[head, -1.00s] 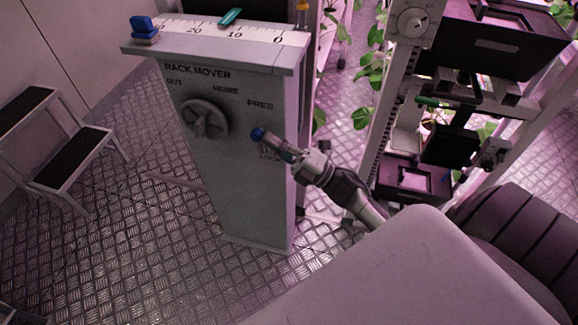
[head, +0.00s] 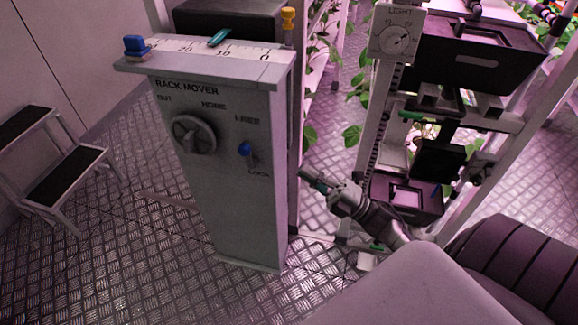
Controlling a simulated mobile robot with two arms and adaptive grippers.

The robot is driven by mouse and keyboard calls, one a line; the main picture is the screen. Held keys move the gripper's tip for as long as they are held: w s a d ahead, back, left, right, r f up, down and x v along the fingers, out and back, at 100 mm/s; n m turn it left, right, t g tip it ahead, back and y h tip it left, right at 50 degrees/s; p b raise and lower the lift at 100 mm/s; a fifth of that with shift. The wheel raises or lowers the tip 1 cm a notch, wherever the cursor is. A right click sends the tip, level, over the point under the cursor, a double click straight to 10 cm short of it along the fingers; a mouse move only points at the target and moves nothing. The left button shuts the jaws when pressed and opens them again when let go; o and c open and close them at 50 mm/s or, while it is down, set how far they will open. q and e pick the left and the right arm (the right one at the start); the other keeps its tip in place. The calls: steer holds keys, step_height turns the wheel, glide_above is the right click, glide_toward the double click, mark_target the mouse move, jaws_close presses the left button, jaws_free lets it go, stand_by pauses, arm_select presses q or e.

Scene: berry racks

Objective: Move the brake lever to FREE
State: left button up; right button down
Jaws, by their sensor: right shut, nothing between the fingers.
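The brake lever has a blue knob (head: 245,149) on the front of the grey rack mover post (head: 225,215). The knob sits below the FREE label (head: 247,120) and above the LOCK label (head: 259,170); its short stem runs down from it. My right gripper (head: 305,174) is shut and empty, right of the post and a little lower in the picture than the knob. A visible gap separates it from the lever. My left gripper is not in view.
A round handwheel (head: 193,134) is left of the lever. A scale ledge (head: 205,62) with a blue block (head: 136,45) tops the post. A plant rack (head: 375,120) with dark trays stands at right, a step stool (head: 65,175) at left. Floor before the post is clear.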

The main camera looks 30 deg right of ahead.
steer(key=shift+s+d+f, duration=0.15)
steer(key=shift+s+d, duration=0.5)
steer(key=shift+s, duration=0.2)
steer(key=shift+h, duration=0.3)
